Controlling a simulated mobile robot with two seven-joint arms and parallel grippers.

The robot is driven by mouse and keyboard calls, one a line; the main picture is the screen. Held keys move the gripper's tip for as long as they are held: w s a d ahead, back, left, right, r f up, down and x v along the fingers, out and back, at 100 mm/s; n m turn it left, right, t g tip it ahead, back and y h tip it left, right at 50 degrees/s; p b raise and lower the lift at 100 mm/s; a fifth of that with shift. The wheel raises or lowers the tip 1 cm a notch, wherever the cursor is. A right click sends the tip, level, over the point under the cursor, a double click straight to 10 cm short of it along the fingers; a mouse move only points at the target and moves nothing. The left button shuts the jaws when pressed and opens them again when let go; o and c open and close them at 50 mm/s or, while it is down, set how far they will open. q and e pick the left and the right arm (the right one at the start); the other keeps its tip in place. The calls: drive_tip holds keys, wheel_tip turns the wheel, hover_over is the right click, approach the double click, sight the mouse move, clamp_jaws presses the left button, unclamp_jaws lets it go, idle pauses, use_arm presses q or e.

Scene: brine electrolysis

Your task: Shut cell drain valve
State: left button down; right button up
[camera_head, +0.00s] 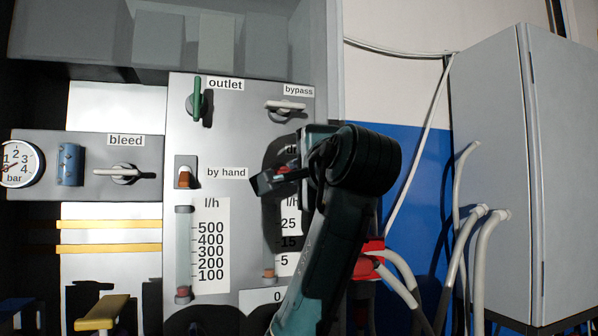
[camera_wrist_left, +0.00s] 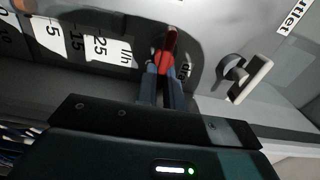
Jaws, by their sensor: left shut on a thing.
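The drain valve's red handle (camera_wrist_left: 168,48) stands between the two fingers of my left gripper (camera_wrist_left: 163,78) in the left wrist view, and the gripper is shut on it. Part of its "drain" label (camera_wrist_left: 186,70) shows beside the fingers. In the head view, my left gripper (camera_head: 268,183) is at the grey panel, right of the "by hand" label. Only a small red bit of the handle (camera_head: 282,168) shows there; my wrist and gripper hide most of the valve and label. My right gripper is not in view.
Around the valve are the green outlet handle (camera_head: 197,97), the pale bypass lever (camera_head: 285,105), the by-hand switch (camera_head: 184,176) and the bleed lever (camera_head: 120,172). Two flow tubes with l/h scales (camera_head: 210,245) sit below. Hoses (camera_head: 465,250) and a grey cabinet (camera_head: 500,170) stand at right.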

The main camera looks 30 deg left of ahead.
use_arm(q)
drive_tip(key=shift+m, duration=0.3)
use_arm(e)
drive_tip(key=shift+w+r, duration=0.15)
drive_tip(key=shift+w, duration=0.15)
use_arm(q)
drive_tip(key=c, duration=1.5)
unclamp_jaws()
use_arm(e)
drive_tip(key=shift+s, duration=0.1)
